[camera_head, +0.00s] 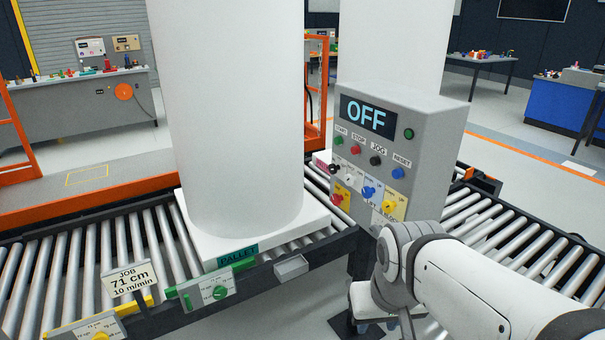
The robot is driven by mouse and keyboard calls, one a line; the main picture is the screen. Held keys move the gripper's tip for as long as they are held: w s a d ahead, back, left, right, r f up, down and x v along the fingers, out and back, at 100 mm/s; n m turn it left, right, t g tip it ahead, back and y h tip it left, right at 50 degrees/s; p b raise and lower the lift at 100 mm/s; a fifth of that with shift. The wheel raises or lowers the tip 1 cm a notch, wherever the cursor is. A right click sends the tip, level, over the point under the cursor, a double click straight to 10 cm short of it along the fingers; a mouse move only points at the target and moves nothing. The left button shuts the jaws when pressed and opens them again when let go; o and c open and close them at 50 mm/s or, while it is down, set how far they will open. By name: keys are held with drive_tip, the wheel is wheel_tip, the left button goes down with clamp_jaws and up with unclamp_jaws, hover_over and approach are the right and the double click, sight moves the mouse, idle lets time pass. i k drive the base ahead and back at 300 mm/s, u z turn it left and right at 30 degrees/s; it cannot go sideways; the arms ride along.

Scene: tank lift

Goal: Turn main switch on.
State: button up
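A grey control box (400,150) stands right of centre, and its display (367,115) reads OFF. Its front has a row of buttons labelled START, STOP, JOG and RESET, with several rotary knobs below. A red knob on a yellow plate (341,196) sits at the lower left of the panel, and a blue knob (369,191) and a yellow knob (389,205) sit to its right. The small labels are too small to read, so I cannot tell which knob is the main switch. My gripper (367,303) is below the box, apart from the knobs, partly hidden by my arm; its fingers are unclear.
A large white tank (235,110) stands on a white pallet (262,232) on the roller conveyor (60,270), left of the box. Rollers continue at right.

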sight(335, 199)
drive_tip(key=u, duration=0.3)
drive_tip(key=i, duration=1)
drive_tip(key=u, duration=0.4)
drive_tip(key=k, duration=0.95)
drive_tip(key=u, duration=0.15)
drive_tip(key=i, duration=0.95)
drive_tip(key=z, duration=0.1)
